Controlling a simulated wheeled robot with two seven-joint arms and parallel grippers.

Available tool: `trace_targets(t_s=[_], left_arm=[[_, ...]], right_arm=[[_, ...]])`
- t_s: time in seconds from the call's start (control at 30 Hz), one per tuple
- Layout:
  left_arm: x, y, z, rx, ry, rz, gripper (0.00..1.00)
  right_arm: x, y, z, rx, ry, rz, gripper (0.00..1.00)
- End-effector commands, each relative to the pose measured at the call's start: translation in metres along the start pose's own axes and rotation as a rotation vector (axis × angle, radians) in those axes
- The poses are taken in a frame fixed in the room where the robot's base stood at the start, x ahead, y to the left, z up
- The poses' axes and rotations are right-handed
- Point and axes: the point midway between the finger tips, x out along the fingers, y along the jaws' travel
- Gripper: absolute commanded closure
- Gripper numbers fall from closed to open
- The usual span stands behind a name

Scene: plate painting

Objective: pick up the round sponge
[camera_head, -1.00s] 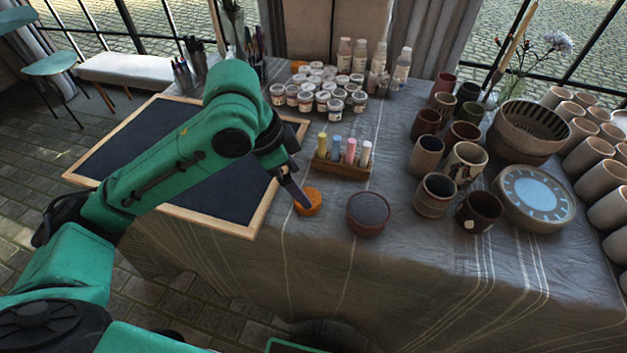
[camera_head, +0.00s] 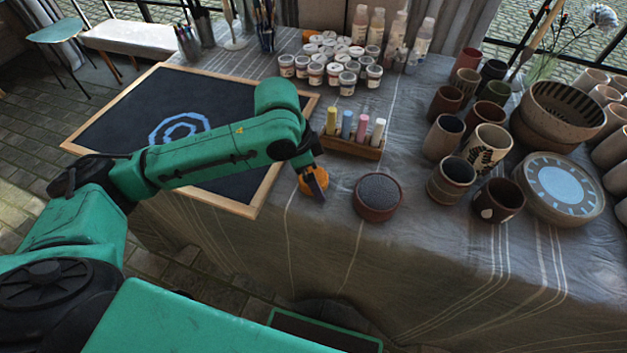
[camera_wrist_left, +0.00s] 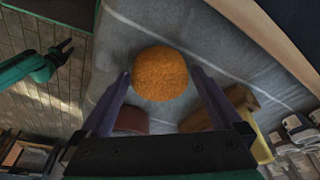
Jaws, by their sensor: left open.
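The round sponge (camera_head: 306,184) is orange and lies on the cloth-covered table, just right of the blackboard's near corner. My left gripper (camera_head: 317,187) is over it in the head view and hides part of it. In the left wrist view the sponge (camera_wrist_left: 160,73) shows whole, between the two spread fingertips of my left gripper (camera_wrist_left: 160,80). I cannot tell whether the fingers touch it. My right gripper (camera_wrist_left: 64,51) shows at the left of the wrist view, away from the table over the floor, with its fingers apart and empty.
A round reddish dish (camera_head: 377,197) with a dark speckled top stands just right of the sponge. A wooden chalk holder (camera_head: 352,146) stands behind. The framed blackboard (camera_head: 120,112) lies left. Cups and bowls crowd the right. The front table cloth is clear.

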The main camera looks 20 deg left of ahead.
Motion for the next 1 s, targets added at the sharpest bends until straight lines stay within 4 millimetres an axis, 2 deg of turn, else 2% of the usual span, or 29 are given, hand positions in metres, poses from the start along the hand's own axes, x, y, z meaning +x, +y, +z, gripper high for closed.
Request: trace_targets(t_s=[0.13,0.17,0.3,0.33,0.37,0.63,0.77,0.87,1.0], left_arm=[[0.0,0.0,0.0,0.0,0.0,-0.001,0.0],[0.0,0.0,0.0,0.0,0.0,-0.001,0.04],[-0.001,0.0,0.0,0.0,0.0,-0.001,0.57],[-0.001,0.0,0.0,0.0,0.0,-0.001,0.69],[-0.001,0.0,0.0,0.0,0.0,0.0,0.75],[-0.003,0.0,-0.001,0.0,0.001,-0.001,0.75],[-0.014,-0.001,-0.004,0.001,0.001,-0.002,0.75],[-0.033,0.0,-0.01,0.002,0.003,-0.003,0.75],[-0.079,-0.001,-0.023,0.002,0.006,-0.004,0.75]], right_arm=[[0.0,0.0,-0.001,0.0,0.001,0.0,0.5],[0.0,0.0,-0.001,0.0,0.001,0.0,0.5],[0.0,0.0,-0.001,0.0,0.002,0.0,0.5],[0.0,0.0,-0.001,0.0,0.002,0.0,0.5],[0.0,0.0,-0.001,0.0,0.002,0.0,0.5],[-0.001,-0.001,-0.001,-0.001,0.002,-0.001,0.5],[-0.004,-0.002,-0.002,-0.001,0.002,-0.003,0.5],[-0.008,-0.003,-0.002,0.0,0.002,-0.004,0.5],[-0.018,-0.003,-0.003,0.0,0.002,-0.004,0.5]])
